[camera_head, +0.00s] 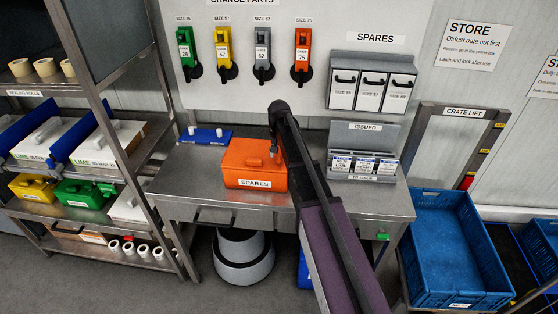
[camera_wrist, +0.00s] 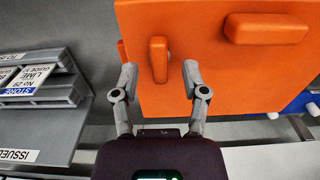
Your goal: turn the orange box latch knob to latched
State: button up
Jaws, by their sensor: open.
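The orange box (camera_head: 245,178), labelled SPARES, sits on the metal bench with its lid closed. It also fills the upper right of the wrist view (camera_wrist: 215,75). Its latch knob (camera_wrist: 158,58) is a short orange bar, standing upright in the wrist view and roughly square to the longer lid handle (camera_wrist: 265,28). My gripper (camera_wrist: 160,74) is open, with one finger on each side of the knob's lower end. I see gaps between fingers and knob, but cannot judge the depth. In the head view my arm partly covers the box's right end.
The grey ISSUED holder (camera_head: 365,165) with cards stands right of the box. A blue tray (camera_head: 205,135) lies behind it at left. The metal bench (camera_head: 190,185) is bare to the left. Coloured handles hang on the wall behind.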

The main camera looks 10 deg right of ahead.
jog(key=shift+f+b, duration=0.4)
jog(key=shift+f, duration=0.2)
grip_shut()
